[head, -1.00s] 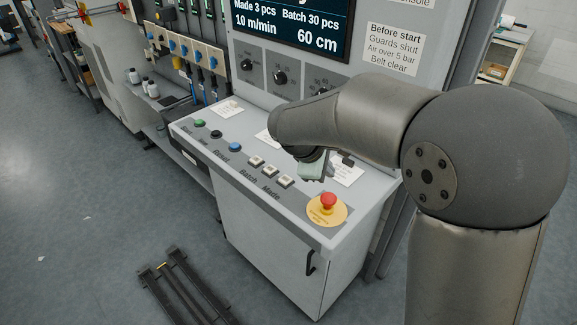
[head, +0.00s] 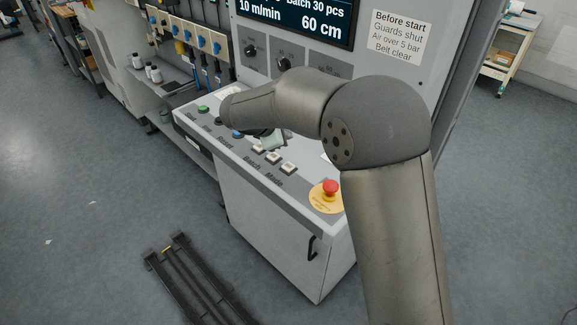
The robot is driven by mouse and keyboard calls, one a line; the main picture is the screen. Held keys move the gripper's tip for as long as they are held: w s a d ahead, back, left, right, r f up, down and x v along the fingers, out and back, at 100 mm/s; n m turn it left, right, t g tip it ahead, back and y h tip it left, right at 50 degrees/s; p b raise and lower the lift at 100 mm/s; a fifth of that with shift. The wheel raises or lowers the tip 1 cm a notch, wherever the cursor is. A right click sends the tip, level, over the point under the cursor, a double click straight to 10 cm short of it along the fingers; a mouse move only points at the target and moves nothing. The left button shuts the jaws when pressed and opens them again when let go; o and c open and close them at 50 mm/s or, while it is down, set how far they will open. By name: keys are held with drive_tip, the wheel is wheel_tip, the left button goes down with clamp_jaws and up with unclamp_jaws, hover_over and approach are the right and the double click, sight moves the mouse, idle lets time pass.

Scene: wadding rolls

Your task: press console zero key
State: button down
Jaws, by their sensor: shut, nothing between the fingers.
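The grey console (head: 240,167) has a sloping top with a row of controls. Three small white keys sit on it: one close to my gripper (head: 259,148), a middle one (head: 273,157) and one nearest the red stop button (head: 289,168). Labels reading Batch and Made lie in front of them; a zero mark is too small to read. My gripper (head: 272,142) is shut and empty, its pale part showing under my wrist just behind the white keys. Its fingertips are mostly hidden, and I cannot tell whether it touches the console.
A green button (head: 203,109), a black button (head: 219,121) and a blue button (head: 237,134) lie to the left. A red emergency stop (head: 330,188) on a yellow disc is at the right end. The display panel (head: 293,22) rises behind. A dark rail frame (head: 190,285) lies on the floor.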

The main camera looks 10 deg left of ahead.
sight(286, 168)
drive_tip(key=shift+f+b, duration=3)
drive_tip(key=shift+f, duration=1.3)
drive_tip(key=shift+f, duration=0.1)
drive_tip(key=shift+f+b, duration=0.3)
drive_tip(key=shift+b, duration=0.1)
drive_tip(key=shift+f+b, duration=0.4)
drive_tip(key=shift+f, duration=0.1)
drive_tip(key=shift+r, duration=0.15)
drive_tip(key=shift+r+p, duration=0.55)
drive_tip(key=shift+r, duration=0.2)
drive_tip(key=shift+r+p, duration=1.8)
drive_tip(key=shift+r, duration=0.8)
